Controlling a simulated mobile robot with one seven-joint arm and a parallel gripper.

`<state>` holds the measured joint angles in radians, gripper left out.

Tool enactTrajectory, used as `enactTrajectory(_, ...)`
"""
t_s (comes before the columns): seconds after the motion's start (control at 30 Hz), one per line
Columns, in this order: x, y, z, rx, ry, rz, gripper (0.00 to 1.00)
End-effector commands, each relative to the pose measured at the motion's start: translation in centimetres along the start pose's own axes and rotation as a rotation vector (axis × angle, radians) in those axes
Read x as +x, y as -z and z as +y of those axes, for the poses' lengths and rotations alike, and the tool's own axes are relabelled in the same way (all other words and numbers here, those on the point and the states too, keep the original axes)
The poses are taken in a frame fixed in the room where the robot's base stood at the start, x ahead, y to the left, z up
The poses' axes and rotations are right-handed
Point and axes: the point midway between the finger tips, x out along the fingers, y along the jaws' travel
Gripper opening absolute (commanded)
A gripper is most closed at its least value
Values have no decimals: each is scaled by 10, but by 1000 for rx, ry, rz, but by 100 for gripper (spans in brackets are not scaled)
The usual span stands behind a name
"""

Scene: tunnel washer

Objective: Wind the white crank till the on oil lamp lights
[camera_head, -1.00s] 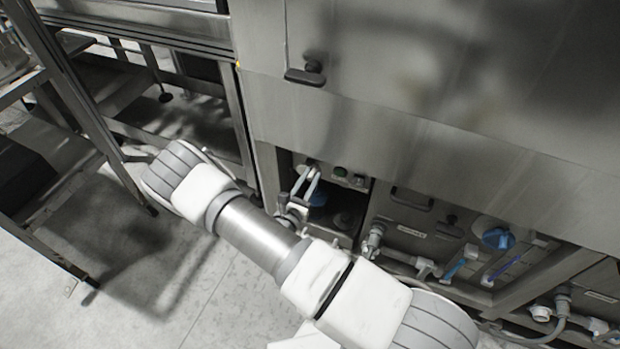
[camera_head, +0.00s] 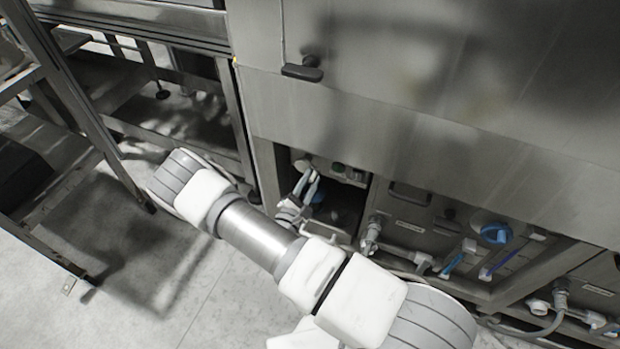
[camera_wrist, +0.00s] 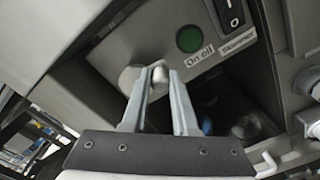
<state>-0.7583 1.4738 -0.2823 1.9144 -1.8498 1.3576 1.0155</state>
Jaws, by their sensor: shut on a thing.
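The white crank (camera_wrist: 130,79) is on the grey control panel, its pale rounded end left of my fingertips in the wrist view. My gripper (camera_wrist: 159,76) is shut on a small pale part of the crank, seemingly its handle. In the head view my gripper (camera_head: 307,180) reaches into the open bay below the big steel panel, and the crank is hard to make out there. The on oil lamp (camera_wrist: 189,39) is a round green lamp above its "On oil" label, right of the crank. It looks dark green, with no clear glow.
A black rocker switch (camera_wrist: 231,14) sits right of the lamp, by a "Skimmer" label. Pipes and a blue knob (camera_head: 495,233) lie right of the bay. A dark metal frame (camera_head: 75,110) stands left. The floor between is clear.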

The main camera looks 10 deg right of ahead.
Motion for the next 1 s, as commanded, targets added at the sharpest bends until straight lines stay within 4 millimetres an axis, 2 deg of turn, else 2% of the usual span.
enactTrajectory(0.4,-1,8,-4,198,2,3,0)
enactTrajectory(0.97,-1,9,-4,226,1,4,0)
enactTrajectory(1.0,-1,9,-4,226,1,4,31)
